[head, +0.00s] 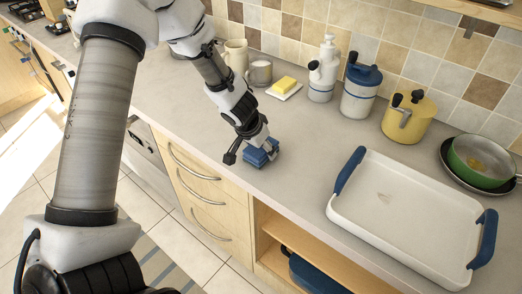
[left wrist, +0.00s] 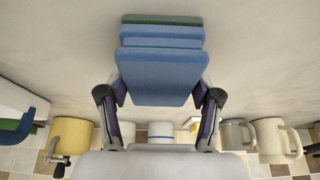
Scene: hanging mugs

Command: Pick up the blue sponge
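A stack of blue sponges (left wrist: 155,75) with a green layer at its far edge fills the upper middle of the left wrist view. In the head view the blue stack (head: 261,154) lies at the counter's front edge, partly covered by my left gripper (head: 257,142). In the left wrist view the fingers of my left gripper (left wrist: 160,93) are spread on both sides of the top blue sponge, close against its edges. I cannot tell whether they press on it. My right gripper is not in view.
A white tray with blue handles (head: 400,215) stands to the right on the counter (head: 310,130). A butter dish (head: 285,88), mugs (head: 259,72), white and blue canisters (head: 360,92), a yellow pot (head: 408,118) and a green pan (head: 482,162) line the back.

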